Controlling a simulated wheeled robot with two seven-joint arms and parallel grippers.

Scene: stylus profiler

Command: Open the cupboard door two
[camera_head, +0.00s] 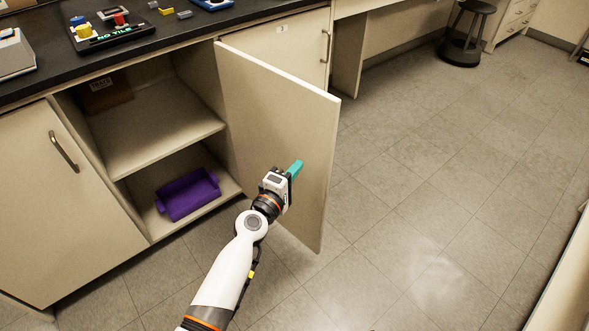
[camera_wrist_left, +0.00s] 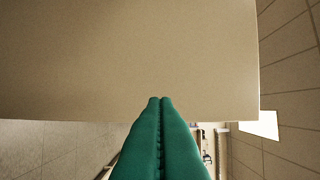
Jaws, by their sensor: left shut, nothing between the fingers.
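A beige cupboard door (camera_head: 282,120) stands swung wide open, out from the cupboard front. Behind it the open compartment shows a shelf (camera_head: 150,135). My left gripper (camera_head: 295,167) is at the inner face of the door, low and near its free side. In the left wrist view its green fingers (camera_wrist_left: 160,102) are together with nothing between them, and their tips overlap the door panel (camera_wrist_left: 130,55). I cannot tell whether they touch it. The door's number and handle are not visible. My right gripper is not in view.
A purple bin (camera_head: 188,194) lies on the compartment's bottom, and a brown box (camera_head: 105,93) sits on the shelf. Closed doors with handles flank the opening, left (camera_head: 50,200) and right (camera_head: 290,45). A black worktop (camera_head: 160,40) holds several items. The tiled floor (camera_head: 420,190) to the right is clear.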

